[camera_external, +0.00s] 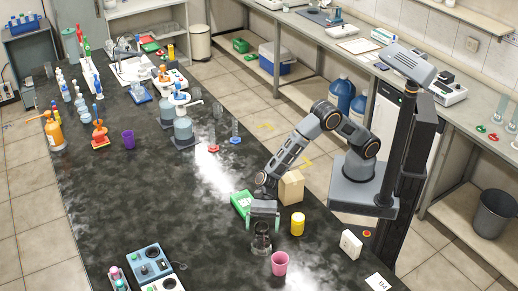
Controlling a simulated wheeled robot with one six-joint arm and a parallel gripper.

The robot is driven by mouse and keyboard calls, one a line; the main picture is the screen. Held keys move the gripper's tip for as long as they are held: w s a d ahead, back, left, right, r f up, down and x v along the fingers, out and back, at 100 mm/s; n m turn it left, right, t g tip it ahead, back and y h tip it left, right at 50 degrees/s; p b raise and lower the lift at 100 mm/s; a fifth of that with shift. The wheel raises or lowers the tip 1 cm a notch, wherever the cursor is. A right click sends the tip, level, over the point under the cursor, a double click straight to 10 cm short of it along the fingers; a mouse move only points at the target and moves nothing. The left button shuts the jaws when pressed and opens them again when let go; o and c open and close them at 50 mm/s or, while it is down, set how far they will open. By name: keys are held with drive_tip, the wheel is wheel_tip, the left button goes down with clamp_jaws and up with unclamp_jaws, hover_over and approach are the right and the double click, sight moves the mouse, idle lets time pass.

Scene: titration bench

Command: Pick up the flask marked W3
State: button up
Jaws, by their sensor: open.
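My gripper (261,243) is open and points down over the near right part of the dark bench (185,225). Small dark or glassy shapes show at and just below its fingers, and I cannot tell whether a flask stands between them. No W3 mark can be read anywhere in this view. A pink cup (279,263) stands close by to the lower right of my gripper. A yellow jar (297,224) stands to its right.
A green box (241,203) and a tan box (291,187) lie behind my gripper. A white box (350,244) stands by the right edge. Grey-capped bottles (183,128) and glass cylinders (235,132) stand farther back.

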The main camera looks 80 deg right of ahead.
sight(261, 239)
drive_tip(key=shift+p+x, duration=0.7)
drive_tip(key=shift+x, duration=1.9)
drive_tip(key=shift+s, duration=0.1)
drive_tip(key=c, duration=1.1)
drive_tip(key=shift+r, duration=0.2)
